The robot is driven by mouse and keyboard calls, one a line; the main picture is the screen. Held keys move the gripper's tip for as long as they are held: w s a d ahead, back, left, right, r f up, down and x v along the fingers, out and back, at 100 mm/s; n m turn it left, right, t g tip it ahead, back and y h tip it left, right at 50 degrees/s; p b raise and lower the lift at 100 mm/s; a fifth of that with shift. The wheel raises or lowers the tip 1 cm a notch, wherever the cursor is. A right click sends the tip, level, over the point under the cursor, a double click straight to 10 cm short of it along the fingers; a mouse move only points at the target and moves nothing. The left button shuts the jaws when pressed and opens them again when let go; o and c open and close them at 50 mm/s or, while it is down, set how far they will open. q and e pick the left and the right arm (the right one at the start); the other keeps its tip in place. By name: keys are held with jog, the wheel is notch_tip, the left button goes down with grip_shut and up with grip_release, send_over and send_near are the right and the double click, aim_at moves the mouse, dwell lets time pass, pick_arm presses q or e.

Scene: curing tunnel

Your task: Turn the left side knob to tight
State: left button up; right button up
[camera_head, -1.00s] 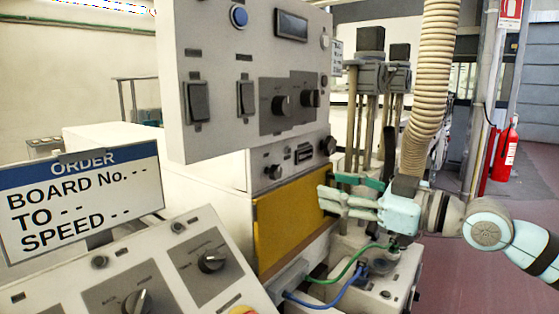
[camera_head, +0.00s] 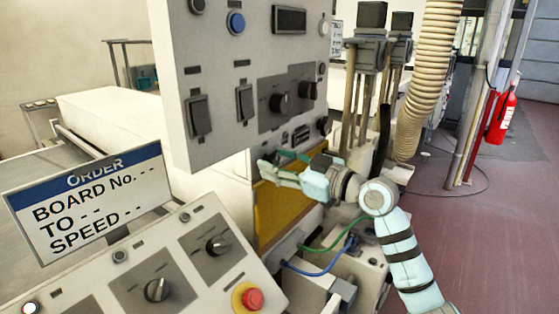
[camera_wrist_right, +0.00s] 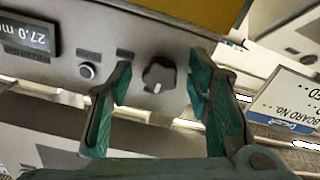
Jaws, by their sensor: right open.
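A dark round knob (camera_wrist_right: 158,74) with a pale pointer mark sits on a light grey panel in the right wrist view. My right gripper (camera_wrist_right: 157,88) is open, with one green finger on each side of the knob. A gap shows on both sides, and no contact is visible. In the head view my right gripper (camera_head: 276,163) is in front of the lower machine face and hides this knob. Another dark knob (camera_head: 324,125) shows further right on that face. My left gripper is not in view.
The overhanging upper control panel (camera_head: 230,110) is just above my right gripper. The yellow panel (camera_head: 270,215) lies below it. An order sign (camera_head: 90,205) and a sloped console (camera_head: 180,265) with an emergency button (camera_head: 252,299) stand in front.

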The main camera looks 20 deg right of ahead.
grip_shut()
